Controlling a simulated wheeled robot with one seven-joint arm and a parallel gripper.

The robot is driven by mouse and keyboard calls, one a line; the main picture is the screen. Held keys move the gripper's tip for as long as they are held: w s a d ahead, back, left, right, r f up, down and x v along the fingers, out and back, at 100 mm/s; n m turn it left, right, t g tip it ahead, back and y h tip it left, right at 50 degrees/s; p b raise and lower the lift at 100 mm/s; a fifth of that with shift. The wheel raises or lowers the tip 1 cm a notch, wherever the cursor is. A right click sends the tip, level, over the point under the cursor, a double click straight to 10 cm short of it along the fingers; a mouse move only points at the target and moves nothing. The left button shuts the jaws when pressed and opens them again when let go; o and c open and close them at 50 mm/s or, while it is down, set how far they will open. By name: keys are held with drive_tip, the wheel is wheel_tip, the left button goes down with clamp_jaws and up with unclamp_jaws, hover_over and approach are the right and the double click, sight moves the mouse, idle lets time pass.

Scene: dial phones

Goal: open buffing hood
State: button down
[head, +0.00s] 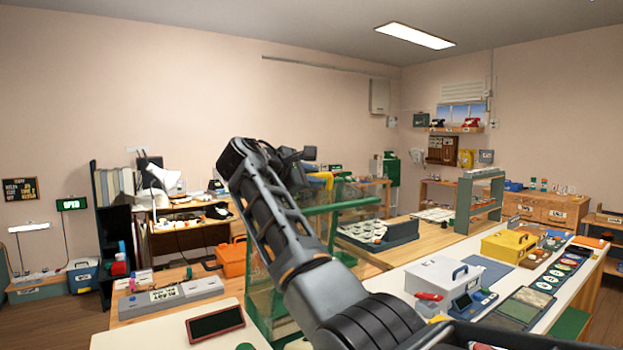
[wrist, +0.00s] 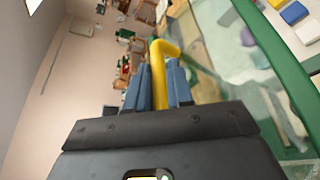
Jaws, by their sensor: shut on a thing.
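The buffing hood is a green-framed box with clear panels; in the head view its green top rail (head: 345,205) shows behind my arm, and its lower part is partly hidden by the arm. In the wrist view its green rail (wrist: 275,50) and clear panel (wrist: 213,48) lie to the right of my fingers. A yellow bent handle (wrist: 158,70) stands between the two blue fingers of my gripper (wrist: 160,88), which is shut on it. In the head view a bit of yellow (head: 322,178) shows beside the far end of my arm.
A white metal box (head: 436,276) and a yellow toolbox (head: 508,246) stand on the right bench. An orange case (head: 231,259) is left of the hood. A grey phone unit (head: 170,296) and a dark red-rimmed tablet (head: 215,323) lie at the lower left.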

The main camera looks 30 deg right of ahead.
drive_tip(key=shift+f, duration=0.2)
drive_tip(key=c, duration=1.4)
unclamp_jaws()
drive_tip(key=shift+a+r, duration=0.1)
drive_tip(key=shift+a, duration=0.05)
drive_tip(key=b+v, duration=0.2)
drive_tip(key=v, duration=0.5)
drive_tip(key=shift+s+a, duration=0.1)
drive_tip(key=shift+a, duration=0.2)
